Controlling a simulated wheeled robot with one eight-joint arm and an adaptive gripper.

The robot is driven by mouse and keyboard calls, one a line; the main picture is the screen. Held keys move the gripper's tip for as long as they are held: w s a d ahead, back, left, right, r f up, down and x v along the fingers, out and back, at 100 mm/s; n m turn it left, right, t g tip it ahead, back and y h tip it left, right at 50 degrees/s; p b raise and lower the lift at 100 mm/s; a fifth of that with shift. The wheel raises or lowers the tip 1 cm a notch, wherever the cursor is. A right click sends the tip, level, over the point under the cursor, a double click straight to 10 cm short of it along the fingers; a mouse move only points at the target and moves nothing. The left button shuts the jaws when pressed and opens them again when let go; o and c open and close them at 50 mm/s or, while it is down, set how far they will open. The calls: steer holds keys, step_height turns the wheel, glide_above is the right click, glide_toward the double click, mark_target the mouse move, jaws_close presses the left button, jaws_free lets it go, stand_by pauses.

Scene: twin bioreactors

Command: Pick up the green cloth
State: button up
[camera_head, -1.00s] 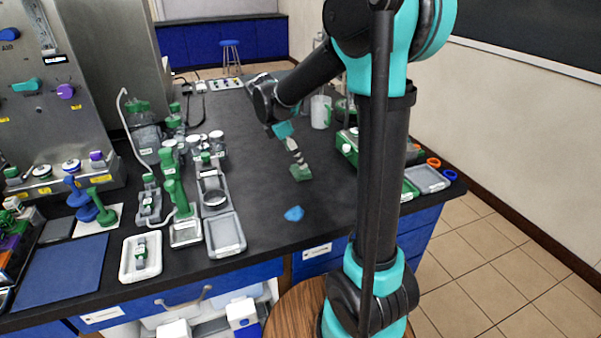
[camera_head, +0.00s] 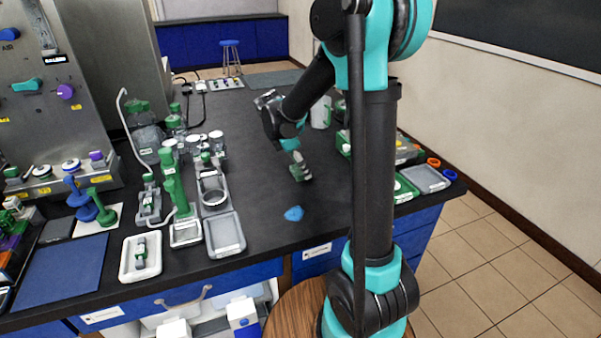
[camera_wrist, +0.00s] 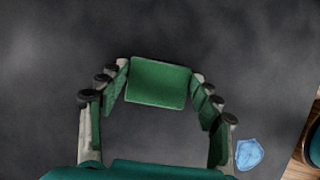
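The green cloth (camera_wrist: 158,82) shows in the wrist view as a flat green rectangle between the fingertips, with a thin gap at each side. My gripper (camera_wrist: 160,80) is open, its two green-padded fingers spread around the cloth. In the head view my gripper (camera_head: 300,168) points down low over the black bench, right at the cloth's place. The fingers mostly hide the cloth there. I cannot tell whether the fingertips touch it or the bench.
A blue crumpled piece (camera_head: 294,213) lies on the bench near the front edge and shows in the wrist view (camera_wrist: 249,154). Grey trays and green-topped fixtures (camera_head: 225,235) stand to the left. Boxes (camera_head: 405,150) stand to the right.

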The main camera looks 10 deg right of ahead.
steer(key=c, duration=0.3)
step_height(320, 180, up, 20)
stand_by(0.8)
